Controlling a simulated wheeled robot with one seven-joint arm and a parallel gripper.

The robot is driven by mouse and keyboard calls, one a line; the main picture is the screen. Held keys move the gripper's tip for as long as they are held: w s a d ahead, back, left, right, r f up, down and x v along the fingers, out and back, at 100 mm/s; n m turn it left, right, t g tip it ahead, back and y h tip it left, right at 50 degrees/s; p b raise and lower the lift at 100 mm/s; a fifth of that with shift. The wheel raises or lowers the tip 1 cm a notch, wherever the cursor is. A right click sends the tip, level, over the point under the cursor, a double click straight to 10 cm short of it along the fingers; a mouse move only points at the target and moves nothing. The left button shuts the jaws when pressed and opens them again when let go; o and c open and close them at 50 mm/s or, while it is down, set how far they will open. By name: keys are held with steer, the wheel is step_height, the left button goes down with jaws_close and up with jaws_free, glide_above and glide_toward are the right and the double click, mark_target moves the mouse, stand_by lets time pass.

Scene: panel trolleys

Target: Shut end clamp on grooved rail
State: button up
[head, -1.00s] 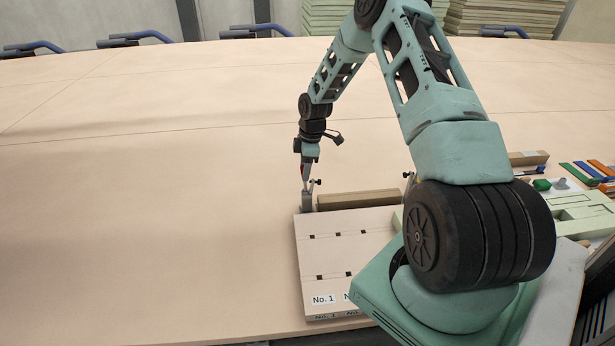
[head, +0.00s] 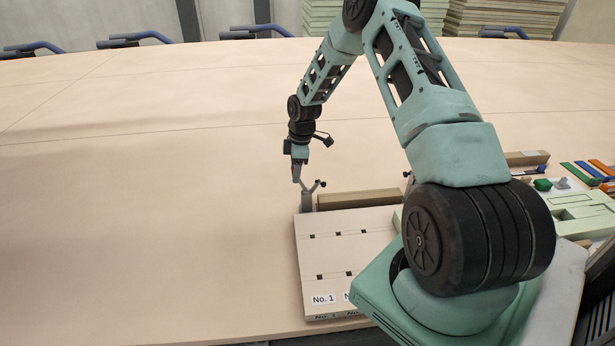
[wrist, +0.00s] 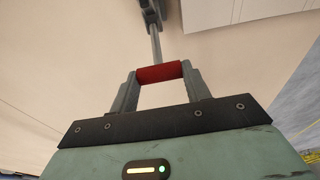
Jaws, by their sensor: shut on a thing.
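The end clamp (head: 307,200) is a small grey clamp at the left end of the brown rail (head: 358,199), behind the pale board. Its lever leans up and left, and a thin arm with a dark knob (head: 322,183) leans up and right, clear of the rail. In the wrist view the grey lever (wrist: 155,45) ends in a red grip (wrist: 158,73). My gripper (wrist: 158,76) has its two fingers on either end of this red grip; it also shows in the head view (head: 297,178). The groove in the rail cannot be made out.
The pale board (head: 318,255) with small dark holes and a "No. 1" label lies in front of the rail. My arm hides its right part. Green trays (head: 570,215) and coloured parts lie at the right. The table at the left is clear.

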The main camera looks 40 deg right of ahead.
steer(key=shift+w+a+f, duration=0.15)
steer(key=shift+w+a, duration=0.15)
steer(key=shift+a, duration=0.15)
steer(key=shift+f, duration=0.1)
steer(key=shift+w+a+f+b, duration=0.5)
steer(key=shift+a+b, duration=0.05)
steer(key=shift+a, duration=0.05)
steer(key=shift+w+a+f+b, duration=0.35)
steer(key=shift+a+f+b, duration=0.2)
steer(key=shift+f, duration=0.35)
steer(key=shift+w+a+f+b, duration=0.15)
steer(key=shift+f+b, duration=0.15)
steer(key=shift+f, duration=0.1)
steer(key=shift+w+a+f+b, duration=0.1)
steer(key=shift+f+b, duration=0.2)
steer(key=shift+f, duration=0.15)
